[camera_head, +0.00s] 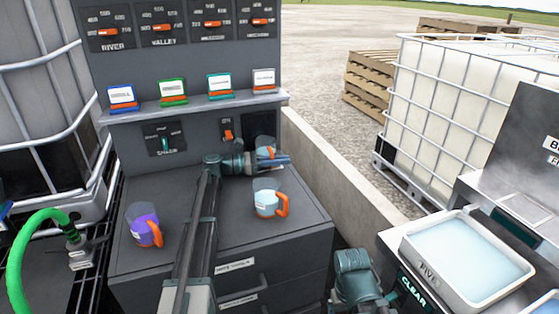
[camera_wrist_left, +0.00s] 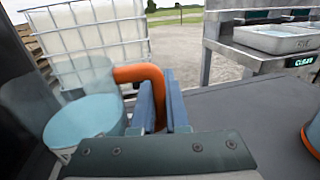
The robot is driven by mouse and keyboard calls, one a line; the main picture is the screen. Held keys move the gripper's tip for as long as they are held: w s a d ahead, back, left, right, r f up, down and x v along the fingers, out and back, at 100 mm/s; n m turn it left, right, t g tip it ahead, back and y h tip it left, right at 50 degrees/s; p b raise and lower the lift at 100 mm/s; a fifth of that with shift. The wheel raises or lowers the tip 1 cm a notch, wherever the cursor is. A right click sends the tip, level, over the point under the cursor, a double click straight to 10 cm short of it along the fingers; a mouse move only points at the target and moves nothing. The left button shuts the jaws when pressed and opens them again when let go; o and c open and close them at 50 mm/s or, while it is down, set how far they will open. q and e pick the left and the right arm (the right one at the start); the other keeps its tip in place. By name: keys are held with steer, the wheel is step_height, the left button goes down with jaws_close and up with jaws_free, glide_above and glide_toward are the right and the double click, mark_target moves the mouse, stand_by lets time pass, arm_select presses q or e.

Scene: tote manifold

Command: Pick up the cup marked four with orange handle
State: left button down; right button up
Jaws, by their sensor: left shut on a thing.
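My left gripper (camera_head: 284,161) reaches right across the dark grey cabinet and is shut on the orange handle (camera_wrist_left: 150,85) of a cup (camera_wrist_left: 85,122). The cup has a clear upper part and a light blue lower part. In the head view it is mostly hidden behind the gripper, near a dark opening in the panel; a bit of its orange handle (camera_head: 266,152) shows. I cannot read its marking or tell whether it touches the surface. A light blue cup with orange handle (camera_head: 267,204) and a purple cup with orange handle (camera_head: 144,230) stand on the cabinet top. My right gripper is not visible.
A shelf (camera_head: 195,103) with several small coloured label stands runs above. A low concrete wall (camera_head: 330,170) borders the cabinet on the right. A white basin (camera_head: 470,262) marked FIVE is at lower right. A green hose (camera_head: 25,255) is at lower left.

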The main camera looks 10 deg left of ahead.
arm_select(q)
step_height(320, 180, up, 12)
steer(key=p, duration=1.1)
steer(key=s+d+f, duration=0.1)
steer(key=s+d, duration=1)
steer(key=s, duration=0.5)
steer(key=shift+s, duration=0.2)
